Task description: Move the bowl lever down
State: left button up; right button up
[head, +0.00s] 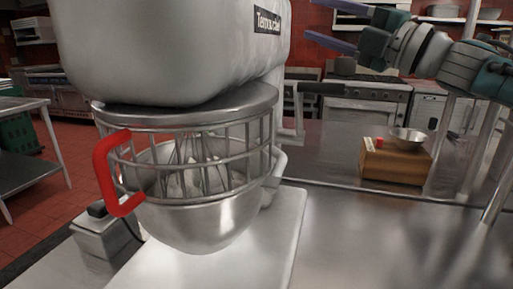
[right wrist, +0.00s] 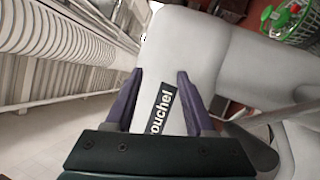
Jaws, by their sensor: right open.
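The bowl lever (head: 322,88) is a dark handle on a grey arm at the right side of the large mixer (head: 175,50). It points right, about level. In the right wrist view a dark handle, likely the lever (right wrist: 250,146), shows at lower right, partly hidden by my gripper. The steel bowl (head: 205,222) sits under the wire guard with a whisk inside. My right gripper (head: 314,19) is open and empty, above the lever and apart from it. In its wrist view its purple fingers (right wrist: 160,78) frame the mixer's label. My left gripper is not in view.
A red handle (head: 108,172) sticks out from the guard's left side. A wooden box with a small steel bowl (head: 408,138) stands on the steel counter (head: 375,235) at right. The counter's front right is clear. A stove (head: 365,100) stands behind.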

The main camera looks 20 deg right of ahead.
aim_at(302, 87)
jog(key=s+d+f+n+g+y+b, duration=0.4)
jog(key=s+d+f+n+g+b, duration=0.35)
jog(key=f+n+b, duration=0.5)
jog(key=w+a, duration=0.1)
jog(key=a, duration=0.1)
jog(key=w+a+r+m, duration=0.1)
jog(key=w+a, duration=0.1)
jog(key=a, duration=0.1)
jog(key=w+a+r+m, duration=0.1)
jog(key=a, duration=0.1)
jog(key=shift+w+a+r+m+g, duration=0.1)
jog(key=shift+w+a+m+g, duration=0.1)
jog(key=shift+w+m+g, duration=0.05)
jog(key=shift+w+a, duration=0.25)
jog(key=shift+a, duration=0.1)
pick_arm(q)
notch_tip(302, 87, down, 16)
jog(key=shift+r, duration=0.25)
pick_arm(e)
jog(key=c, duration=0.8)
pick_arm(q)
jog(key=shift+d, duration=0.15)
pick_arm(e)
grip_shut()
